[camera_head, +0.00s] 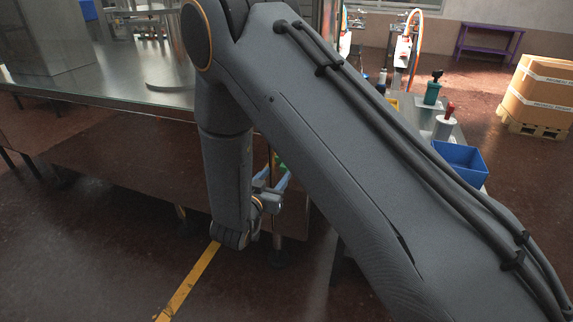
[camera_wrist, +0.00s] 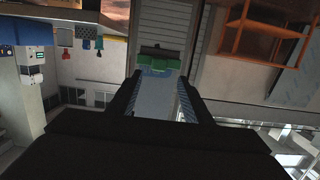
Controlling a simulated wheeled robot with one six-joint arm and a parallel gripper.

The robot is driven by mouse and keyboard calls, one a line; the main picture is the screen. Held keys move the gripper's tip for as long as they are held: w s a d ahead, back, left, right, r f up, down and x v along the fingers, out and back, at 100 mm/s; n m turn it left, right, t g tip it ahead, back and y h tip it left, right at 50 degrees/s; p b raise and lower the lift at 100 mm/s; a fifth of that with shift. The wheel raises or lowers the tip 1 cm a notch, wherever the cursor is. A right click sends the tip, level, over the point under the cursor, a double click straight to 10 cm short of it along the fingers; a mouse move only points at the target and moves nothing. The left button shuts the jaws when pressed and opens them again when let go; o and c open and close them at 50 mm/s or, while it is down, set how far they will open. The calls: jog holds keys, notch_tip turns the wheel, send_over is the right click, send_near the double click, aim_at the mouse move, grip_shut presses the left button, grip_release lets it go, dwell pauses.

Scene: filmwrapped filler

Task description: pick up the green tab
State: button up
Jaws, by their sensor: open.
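The green tab (camera_wrist: 160,57) shows in the wrist view, just beyond my fingertips and roughly centred between them. A blue part lies against its near side. My gripper (camera_wrist: 160,80) is open, with one dark finger on each side and nothing held between them. The tab appears apart from the fingers, though the exact distance is hard to judge. In the head view, my gripper (camera_head: 272,180) is low beside the table's edge, partly hidden by my arm. A small green patch (camera_head: 281,166), likely the tab, shows between the light-blue fingers.
A metal-topped table (camera_head: 110,90) stands left of my arm. A blue bin (camera_head: 460,160) and bottles stand on a bench to the right. Cardboard boxes (camera_head: 540,90) sit on a pallet at the far right. An orange frame (camera_wrist: 262,35) is at the wrist view's upper right.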

aim_at(283, 168)
jog(key=x, duration=0.2)
jog(key=p+x, duration=0.1)
jog(key=x, duration=0.1)
jog(key=p+x, duration=0.1)
jog(key=x, duration=0.2)
jog(key=shift+s+d+f, duration=0.1)
jog(key=shift+f, duration=0.15)
grip_shut()
jog(key=shift+r, duration=0.1)
